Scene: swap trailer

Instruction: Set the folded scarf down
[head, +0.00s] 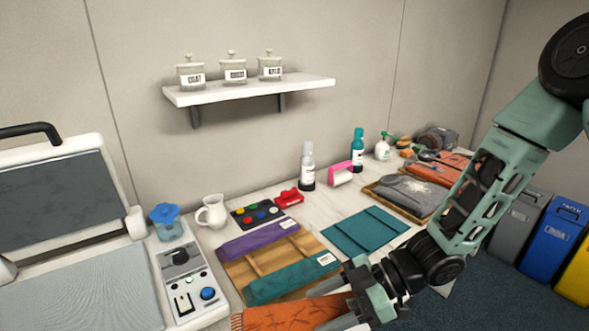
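A folded rust-orange scarf (285,314) with a fringed left end shows at the bottom of the head view. Its right end is between the fingers of my gripper (352,304), which looks shut on it. The scarf overlaps the front edge of a wooden tray in the picture; its lower part is cut off by the frame. How high it is above the counter (319,211) is hard to tell.
A heat press (60,220) and control box (182,282) stand left. Bottles (308,168) and grey cloth (412,190) are farther back.

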